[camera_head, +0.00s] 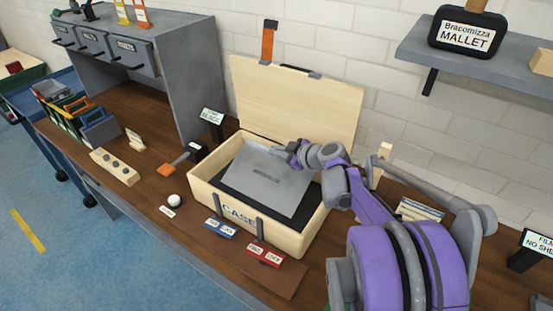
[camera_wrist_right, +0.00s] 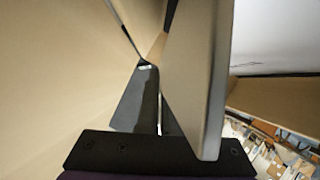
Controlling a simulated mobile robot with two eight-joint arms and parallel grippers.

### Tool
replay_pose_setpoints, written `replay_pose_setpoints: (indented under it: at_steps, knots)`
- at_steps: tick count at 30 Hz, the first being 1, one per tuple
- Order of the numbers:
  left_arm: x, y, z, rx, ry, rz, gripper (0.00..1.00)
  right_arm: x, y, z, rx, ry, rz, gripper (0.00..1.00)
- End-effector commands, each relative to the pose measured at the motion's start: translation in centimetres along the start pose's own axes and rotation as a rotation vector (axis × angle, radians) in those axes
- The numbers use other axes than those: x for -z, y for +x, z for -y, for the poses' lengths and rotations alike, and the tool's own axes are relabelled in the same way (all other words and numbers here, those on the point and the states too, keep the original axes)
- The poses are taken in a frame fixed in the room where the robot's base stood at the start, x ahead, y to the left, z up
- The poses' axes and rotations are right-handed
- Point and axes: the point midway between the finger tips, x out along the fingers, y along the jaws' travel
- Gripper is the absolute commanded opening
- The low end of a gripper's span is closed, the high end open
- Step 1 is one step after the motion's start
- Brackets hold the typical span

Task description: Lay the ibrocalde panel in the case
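The ibrocalde panel (camera_head: 262,186) is a flat grey plate with a small dark marking in its middle. It is over the opening of the wooden case (camera_head: 290,240), which has a dark lining and a raised lid (camera_head: 310,100). The panel looks slightly tilted; whether it touches the lining is unclear. My right gripper (camera_head: 291,150) is at the panel's far right corner and appears shut on its edge. In the right wrist view the panel (camera_wrist_right: 195,80) is seen edge-on beside a dark finger, and the other finger is hidden. My left gripper is not in view.
A red label block (camera_head: 264,255) and a blue one (camera_head: 220,228) lie in front of the case. A grey cabinet (camera_head: 175,70) stands behind left; a shelf (camera_head: 470,65) hangs at right.

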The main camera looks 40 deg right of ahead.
Motion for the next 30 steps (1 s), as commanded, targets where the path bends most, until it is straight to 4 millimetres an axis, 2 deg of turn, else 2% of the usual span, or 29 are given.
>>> replay_pose_setpoints:
  at_steps: [5, 16, 18, 21, 30]
  knots:
    - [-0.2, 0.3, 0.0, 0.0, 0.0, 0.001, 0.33, -1.8, 1.0, 0.9, -0.001, 0.001, 0.0, 0.0]
    - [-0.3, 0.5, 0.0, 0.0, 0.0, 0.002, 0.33, -2.1, 1.1, 1.1, -0.001, 0.001, 0.0, 0.0]
    - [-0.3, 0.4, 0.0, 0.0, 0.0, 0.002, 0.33, -2.0, 1.1, 1.1, -0.001, 0.0, 0.0, 0.15]
    - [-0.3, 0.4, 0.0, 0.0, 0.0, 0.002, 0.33, -2.0, 1.1, 1.1, 0.0, 0.0, 0.0, 0.33]
    - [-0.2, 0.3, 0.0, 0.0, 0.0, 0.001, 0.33, -1.9, 1.0, 1.0, -0.001, 0.0, 0.0, 0.33]
